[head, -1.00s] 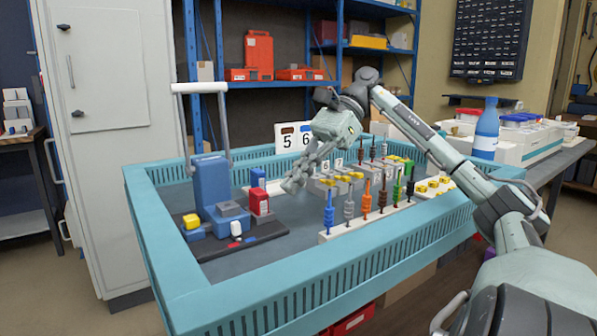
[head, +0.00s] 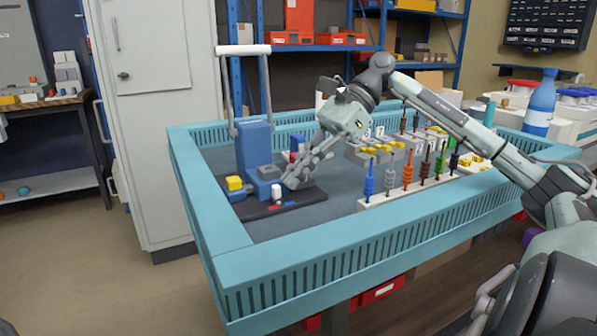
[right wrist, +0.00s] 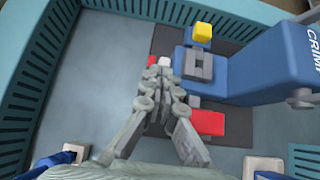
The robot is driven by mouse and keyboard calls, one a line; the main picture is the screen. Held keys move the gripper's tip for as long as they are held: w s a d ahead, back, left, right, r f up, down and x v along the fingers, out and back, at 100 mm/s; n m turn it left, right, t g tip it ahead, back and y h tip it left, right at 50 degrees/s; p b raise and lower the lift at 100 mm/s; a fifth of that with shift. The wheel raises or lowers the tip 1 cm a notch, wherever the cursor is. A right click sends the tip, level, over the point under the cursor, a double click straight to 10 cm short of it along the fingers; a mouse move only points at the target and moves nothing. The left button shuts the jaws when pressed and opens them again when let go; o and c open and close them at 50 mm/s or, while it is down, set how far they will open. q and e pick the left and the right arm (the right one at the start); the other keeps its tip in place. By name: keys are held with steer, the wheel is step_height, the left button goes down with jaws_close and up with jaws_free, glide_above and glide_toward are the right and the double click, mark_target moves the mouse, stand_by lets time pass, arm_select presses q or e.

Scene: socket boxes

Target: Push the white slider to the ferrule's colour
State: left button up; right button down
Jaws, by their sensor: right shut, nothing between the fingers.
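The white slider (head: 276,191) stands upright at the front of the blue crimping tool (head: 255,150), by a strip with red (head: 275,208) and blue parts. The slider also shows in the right wrist view (right wrist: 165,61), with a red patch (right wrist: 153,60) beside it. My right gripper (head: 291,183) is shut and empty, low over the dark base plate, just right of the slider. In the right wrist view its fingertips (right wrist: 163,72) are close to the slider; I cannot tell whether they touch. I cannot make out the ferrule. My left gripper is not in view.
A yellow block (head: 234,183) sits left of the tool. A red block (right wrist: 208,122) lies near my fingers. A rack with several coloured pegs (head: 405,195) stands to the right. The teal tray wall (head: 240,262) surrounds everything; its front left floor is clear.

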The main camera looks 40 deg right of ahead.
steer(key=shift+w+a, duration=0.15)
steer(key=shift+a, duration=0.35)
steer(key=shift+w+a, duration=0.15)
steer(key=shift+a, duration=0.35)
steer(key=v, duration=1.2)
